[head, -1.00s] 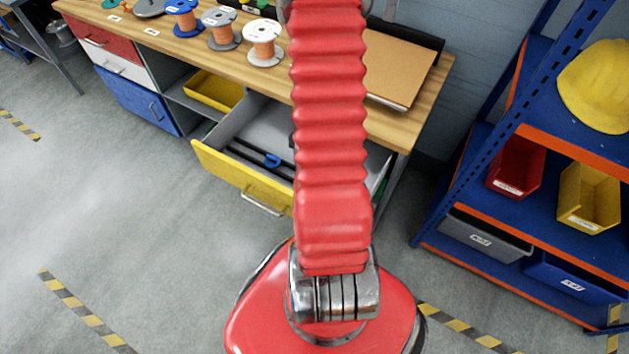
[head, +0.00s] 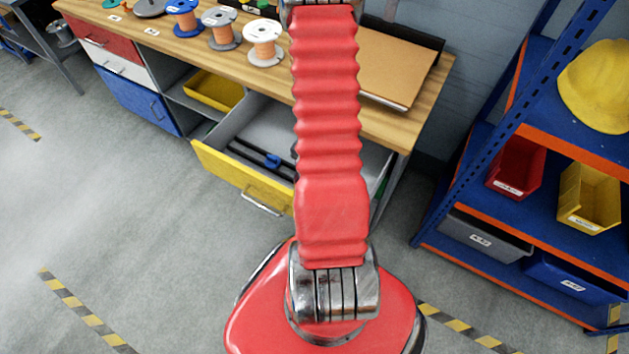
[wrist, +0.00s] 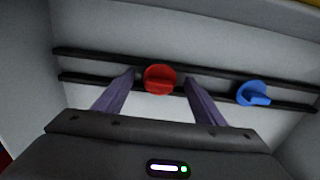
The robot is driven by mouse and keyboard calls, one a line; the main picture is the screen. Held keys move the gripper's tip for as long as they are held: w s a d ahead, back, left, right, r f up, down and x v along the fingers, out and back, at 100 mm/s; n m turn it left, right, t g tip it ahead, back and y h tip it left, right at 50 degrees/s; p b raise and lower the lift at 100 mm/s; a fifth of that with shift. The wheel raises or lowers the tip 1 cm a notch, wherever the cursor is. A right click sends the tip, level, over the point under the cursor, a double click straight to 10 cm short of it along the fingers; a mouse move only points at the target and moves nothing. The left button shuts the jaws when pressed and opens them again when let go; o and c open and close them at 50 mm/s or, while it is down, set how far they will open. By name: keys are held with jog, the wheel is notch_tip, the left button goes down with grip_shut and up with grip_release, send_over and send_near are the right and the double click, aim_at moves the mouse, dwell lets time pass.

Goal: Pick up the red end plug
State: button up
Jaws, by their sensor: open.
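The red end plug (wrist: 160,79) sits on dark rails inside the open drawer in the wrist view. My gripper (wrist: 159,82) is open, with one finger on each side of the red plug in the picture. Whether the fingers are level with it or still above it, I cannot tell. A blue plug (wrist: 254,94) sits on the same rails to the right, and a blue plug shows in the drawer in the head view (head: 272,160). In the head view my red arm hides the red plug and the gripper.
The open drawer has a yellow front (head: 240,178) and grey walls around the rails (wrist: 70,67). Wire spools (head: 264,45) stand on the wooden bench (head: 190,57). A blue shelf rack (head: 480,165) with bins and a yellow helmet (head: 597,85) stands at the right.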

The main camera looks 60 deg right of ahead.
dwell(0.4)
jog(key=c, duration=1.1)
